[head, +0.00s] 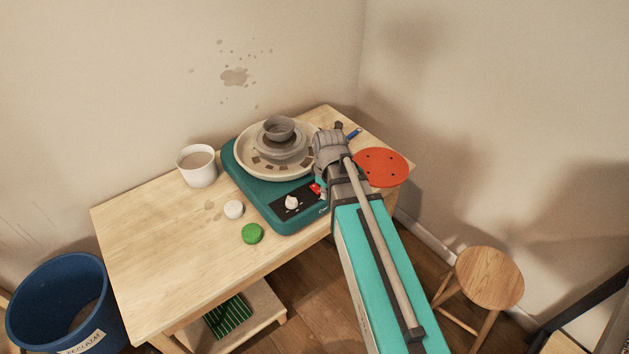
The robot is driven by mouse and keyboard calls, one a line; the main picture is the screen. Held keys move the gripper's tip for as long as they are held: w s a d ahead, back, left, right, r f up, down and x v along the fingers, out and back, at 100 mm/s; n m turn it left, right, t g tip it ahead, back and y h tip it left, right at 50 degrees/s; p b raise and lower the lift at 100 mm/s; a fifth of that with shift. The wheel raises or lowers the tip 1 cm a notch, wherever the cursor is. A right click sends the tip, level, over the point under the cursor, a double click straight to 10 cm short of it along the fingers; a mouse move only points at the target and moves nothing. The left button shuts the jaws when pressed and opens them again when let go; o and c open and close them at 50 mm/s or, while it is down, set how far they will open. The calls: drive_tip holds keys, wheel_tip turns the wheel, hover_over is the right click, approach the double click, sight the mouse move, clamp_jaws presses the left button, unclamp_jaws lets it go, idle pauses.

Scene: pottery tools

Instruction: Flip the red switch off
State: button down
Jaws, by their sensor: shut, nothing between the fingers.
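The red switch (315,188) sits on the black panel at the front of the teal pottery wheel (262,205), right of a white knob (291,202). It is partly visible beside my arm, and too small to tell which way it is tipped. My gripper (320,187) is at the switch's right side, its fingers mostly hidden by my own arm. It is shut and holds nothing. I cannot tell whether it touches the switch.
A grey clay bowl (279,129) stands on the wheel. A white cup (197,166), a white round piece (234,209) and a green one (252,233) lie left on the wooden table (150,240). A red disc (383,167) is right of my arm. A stool (488,276) and blue bin (62,305) stand on the floor.

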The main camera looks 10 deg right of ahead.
sight(313, 186)
drive_tip(key=w+r+n+p, duration=0.3)
drive_tip(key=w+r+n, duration=0.1)
drive_tip(key=w+n, duration=0.8)
drive_tip(key=shift+w+d+n+t+p, duration=0.2)
drive_tip(key=shift+d+n+t+p, duration=0.1)
drive_tip(key=shift+n, duration=1)
drive_tip(key=shift+f, duration=0.15)
drive_tip(key=f+b, duration=0.4)
drive_tip(key=w+f+b, duration=0.1)
drive_tip(key=f+b, duration=0.4)
drive_tip(key=a+f+b, duration=0.1)
drive_tip(key=f+b, duration=0.3)
drive_tip(key=b, duration=0.1)
drive_tip(key=shift+w+f, duration=0.3)
